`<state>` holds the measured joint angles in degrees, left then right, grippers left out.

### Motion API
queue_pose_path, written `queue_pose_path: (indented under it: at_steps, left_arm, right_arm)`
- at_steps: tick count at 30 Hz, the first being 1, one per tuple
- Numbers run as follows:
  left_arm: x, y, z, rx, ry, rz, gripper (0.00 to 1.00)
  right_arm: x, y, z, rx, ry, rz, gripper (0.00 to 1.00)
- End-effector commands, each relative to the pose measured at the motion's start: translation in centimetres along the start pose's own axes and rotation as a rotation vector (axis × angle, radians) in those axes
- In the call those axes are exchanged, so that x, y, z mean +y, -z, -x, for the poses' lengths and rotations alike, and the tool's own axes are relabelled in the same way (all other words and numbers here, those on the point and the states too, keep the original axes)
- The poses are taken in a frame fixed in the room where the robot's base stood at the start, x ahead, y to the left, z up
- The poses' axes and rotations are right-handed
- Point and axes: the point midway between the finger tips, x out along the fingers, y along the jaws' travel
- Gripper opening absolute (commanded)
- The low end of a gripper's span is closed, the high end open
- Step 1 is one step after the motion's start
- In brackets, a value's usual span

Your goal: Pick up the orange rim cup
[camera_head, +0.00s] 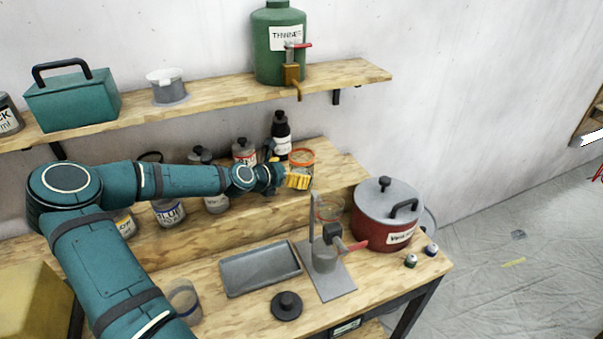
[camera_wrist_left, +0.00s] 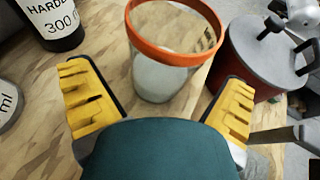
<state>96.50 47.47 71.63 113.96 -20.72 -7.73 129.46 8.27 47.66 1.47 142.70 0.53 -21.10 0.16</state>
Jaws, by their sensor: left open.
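The orange rim cup (camera_head: 302,156) is a clear cup with an orange band at its top, standing on the raised wooden step at the back of the bench. In the left wrist view, the cup (camera_wrist_left: 160,75) is upright, ahead of and between the two yellow fingers, and holds something pale at the bottom. My left gripper (camera_head: 297,181) is just in front of the cup and partly hides its lower part in the head view. In the left wrist view, my left gripper (camera_wrist_left: 160,98) is open with nothing between its tips. My right gripper is in neither view.
A black bottle (camera_head: 281,135) stands behind-left of the cup, with several other containers further left. A red pot (camera_head: 385,216) with a grey lid stands to the right. A grey tray (camera_head: 260,270) and a metal stand (camera_head: 327,275) are in front. A shelf (camera_head: 210,97) runs above.

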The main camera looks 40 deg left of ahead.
Motion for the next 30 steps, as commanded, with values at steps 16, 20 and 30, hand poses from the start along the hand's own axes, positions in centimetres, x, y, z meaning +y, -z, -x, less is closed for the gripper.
queue_pose_path:
  at_steps: [16,20,30]
  left_arm:
    - [-0.3,-0.2,-4.3,0.0,0.0,-0.001,1.0]
    - [-0.3,-0.2,-4.3,0.0,0.0,-0.001,0.96]
    - [-0.3,-0.2,-4.3,0.0,0.001,-0.001,0.29]
  right_arm:
    - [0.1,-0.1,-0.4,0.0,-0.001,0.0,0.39]
    - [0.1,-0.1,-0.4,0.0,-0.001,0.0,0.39]
    - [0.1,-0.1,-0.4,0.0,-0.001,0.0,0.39]
